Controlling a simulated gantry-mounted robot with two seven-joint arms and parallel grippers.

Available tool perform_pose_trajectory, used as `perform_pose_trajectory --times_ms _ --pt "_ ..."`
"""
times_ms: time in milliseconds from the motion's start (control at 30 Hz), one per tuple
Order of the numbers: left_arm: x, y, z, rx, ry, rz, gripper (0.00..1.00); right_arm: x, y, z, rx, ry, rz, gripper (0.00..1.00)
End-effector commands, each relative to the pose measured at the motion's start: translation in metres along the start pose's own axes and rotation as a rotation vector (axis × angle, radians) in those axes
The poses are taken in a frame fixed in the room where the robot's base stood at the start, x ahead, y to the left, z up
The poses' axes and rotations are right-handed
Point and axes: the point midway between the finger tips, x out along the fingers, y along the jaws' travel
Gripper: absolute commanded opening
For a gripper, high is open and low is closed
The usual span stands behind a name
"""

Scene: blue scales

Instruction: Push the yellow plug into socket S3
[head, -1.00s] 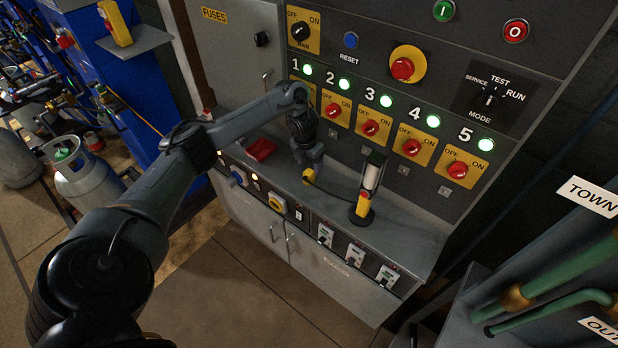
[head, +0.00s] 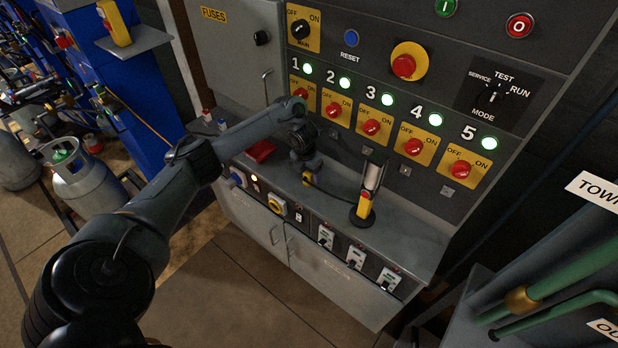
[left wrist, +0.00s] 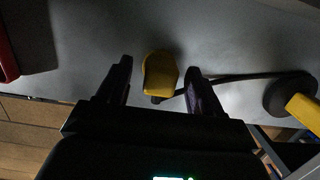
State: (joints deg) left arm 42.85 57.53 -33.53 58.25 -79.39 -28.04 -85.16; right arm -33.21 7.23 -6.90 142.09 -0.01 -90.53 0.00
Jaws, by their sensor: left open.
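The yellow plug (head: 308,179) lies on the grey ledge of the panel with a black cable running from it. My left gripper (head: 310,174) points down over it. In the left wrist view the plug (left wrist: 160,76) shows between the two open, dark fingers (left wrist: 159,70), with a gap on each side. A blue round socket (head: 238,177) and a yellow round socket (head: 277,204) sit on the ledge's front face. Their labels are too small to read, so I cannot tell which socket is S3. My right gripper is not in view.
A lamp with a yellow grip and dark round base (head: 363,203) stands on the ledge right of the plug. A red object (head: 261,151) lies left. Red rotary switches (head: 371,127) and lit green lamps line the upright panel. Green pipes (head: 560,280) are at the far right.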

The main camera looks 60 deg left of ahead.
Motion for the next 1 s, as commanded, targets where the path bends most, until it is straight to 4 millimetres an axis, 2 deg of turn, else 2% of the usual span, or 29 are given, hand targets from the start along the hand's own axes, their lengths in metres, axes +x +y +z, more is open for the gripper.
perform_pose_trajectory --times_ms 33,300,367,767,1000 --pt "0.000 0.000 0.000 0.000 0.000 0.000 0.63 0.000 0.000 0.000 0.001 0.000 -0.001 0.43" --pt "0.000 0.000 0.000 0.000 0.000 0.000 0.22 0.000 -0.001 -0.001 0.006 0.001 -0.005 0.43" --pt "0.000 0.000 0.000 0.000 -0.001 0.000 0.14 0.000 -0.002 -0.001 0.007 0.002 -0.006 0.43" --pt "-0.004 0.000 0.000 0.000 -0.002 0.000 0.14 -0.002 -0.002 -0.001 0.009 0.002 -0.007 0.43" --pt "-0.024 0.000 0.001 0.000 -0.004 -0.001 0.14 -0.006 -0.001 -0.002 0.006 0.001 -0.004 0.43"
